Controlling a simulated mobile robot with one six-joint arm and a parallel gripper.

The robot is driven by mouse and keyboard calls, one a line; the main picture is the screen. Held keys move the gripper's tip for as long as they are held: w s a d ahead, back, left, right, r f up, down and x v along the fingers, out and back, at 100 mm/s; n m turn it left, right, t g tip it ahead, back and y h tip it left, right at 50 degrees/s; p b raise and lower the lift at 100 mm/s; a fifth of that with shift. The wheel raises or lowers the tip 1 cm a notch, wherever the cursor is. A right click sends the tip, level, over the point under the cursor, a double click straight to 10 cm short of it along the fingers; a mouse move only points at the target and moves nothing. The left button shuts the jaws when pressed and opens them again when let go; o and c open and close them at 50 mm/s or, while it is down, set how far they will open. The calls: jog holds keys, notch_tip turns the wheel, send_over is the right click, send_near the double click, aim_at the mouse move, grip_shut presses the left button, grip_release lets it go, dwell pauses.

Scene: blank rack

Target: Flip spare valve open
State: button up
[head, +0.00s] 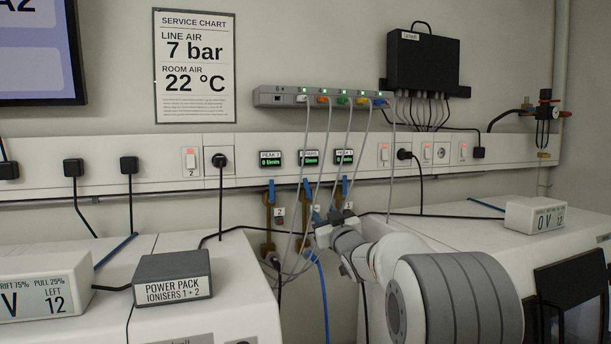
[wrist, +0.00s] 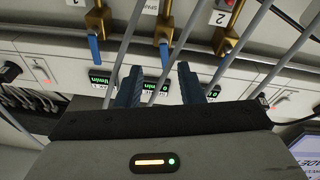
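The spare valve is the middle of three brass valves with blue handles on the wall. Its brass body (wrist: 165,22) shows in the wrist view beside a SPARE tag, with its blue handle (wrist: 164,54) beyond the gap between my fingers. In the head view the spare valve's handle (head: 307,187) points up, and my gripper partly hides the area below it. My gripper (wrist: 158,69) is open, with two dark blue fingers apart and nothing held. In the head view my gripper (head: 322,220) is small, below and right of the spare handle.
The PEAK 2 valve handle (head: 271,190) is left and the PEAK 1 valve handle (head: 345,186) right, both pointing up. A power pack (head: 172,277) sits on the left bench.

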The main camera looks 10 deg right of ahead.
aim_at(307, 184)
jog(key=w+a+r+y+p, duration=0.1)
jog(key=w+r, duration=0.1)
jog(key=w+r+n+y+p, duration=0.1)
jog(key=w+p, duration=0.1)
jog(key=w, duration=0.1)
jog(key=w+a+r+n+t+y+p, duration=0.1)
jog(key=w+r, duration=0.1)
jog(key=w, duration=0.1)
jog(key=shift+a+r+p, duration=0.3)
jog(key=shift+a+r, duration=0.05)
jog(key=shift+w+a, duration=0.15)
jog(key=shift+w, duration=0.2)
jog(key=shift+c, duration=0.2)
grip_shut()
